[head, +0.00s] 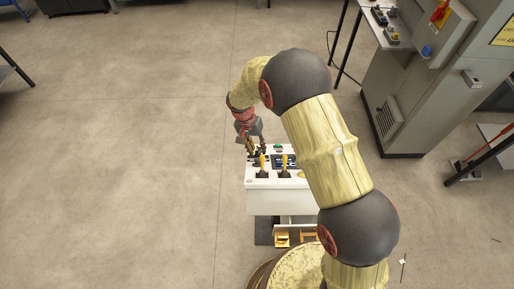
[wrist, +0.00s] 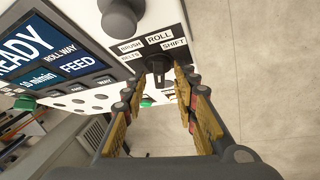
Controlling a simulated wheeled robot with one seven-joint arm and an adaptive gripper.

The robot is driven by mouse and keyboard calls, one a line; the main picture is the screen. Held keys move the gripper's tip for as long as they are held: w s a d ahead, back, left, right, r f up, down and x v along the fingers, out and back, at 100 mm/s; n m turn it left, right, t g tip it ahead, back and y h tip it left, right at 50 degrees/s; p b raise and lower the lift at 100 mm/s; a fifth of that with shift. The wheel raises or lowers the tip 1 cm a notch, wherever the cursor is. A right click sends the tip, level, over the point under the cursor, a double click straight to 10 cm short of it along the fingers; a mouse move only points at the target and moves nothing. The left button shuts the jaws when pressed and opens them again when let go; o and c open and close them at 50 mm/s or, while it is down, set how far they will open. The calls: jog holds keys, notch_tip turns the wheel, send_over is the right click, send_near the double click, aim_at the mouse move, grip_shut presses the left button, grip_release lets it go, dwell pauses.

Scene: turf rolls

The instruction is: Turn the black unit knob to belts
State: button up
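The black unit knob (wrist: 157,66) sits on a white console panel, below the labels ROLL, BRUSH, BELTS (wrist: 131,57) and SHIFT in the wrist view. Its grip runs roughly up and down the picture; I cannot tell which label it is set to. My gripper (wrist: 158,82) is open, with its two yellow-padded fingers on either side of the knob. Whether the fingertips touch it is unclear. In the head view my gripper (head: 255,142) is at the far left edge of the white console (head: 280,201), and the knob is not discernible there.
A dark grey rounded control (wrist: 120,18) stands close above the knob. A blue screen (wrist: 38,48) reads READY and FEED, with buttons below it. Two yellow-handled levers (head: 285,161) stand on the console. A grey cabinet (head: 403,85) is at the right; the floor at left is clear.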

jog(key=c, duration=0.4)
jog(key=c, duration=0.3)
grip_shut()
